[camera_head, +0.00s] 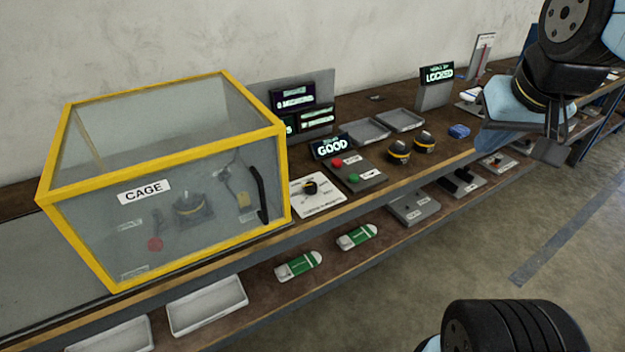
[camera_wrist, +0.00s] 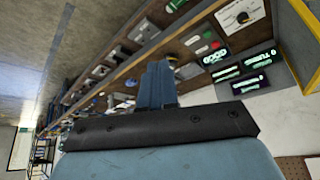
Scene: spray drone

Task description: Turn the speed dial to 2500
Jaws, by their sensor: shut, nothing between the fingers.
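The speed dial appears to be the black knob (camera_head: 310,187) on a white printed plate (camera_head: 325,208), just right of the yellow-framed cage. Its printed scale is too small to read in the head view. The knob also shows in the wrist view (camera_wrist: 243,17) at the upper right, with a ring of marks around it. My gripper (camera_head: 552,153) is at the right of the head view, well to the right of the dial and touching nothing that I can see. Its fingers (camera_wrist: 157,85) are together and empty in the wrist view.
The cage (camera_head: 165,192) with a black handle (camera_head: 259,195) stands left of the dial. A panel with red and green buttons (camera_head: 355,172), a GOOD sign (camera_head: 332,146), trays (camera_head: 366,131) and black-yellow parts (camera_head: 399,151) stand nearby. The floor (camera_head: 450,245) in front is open.

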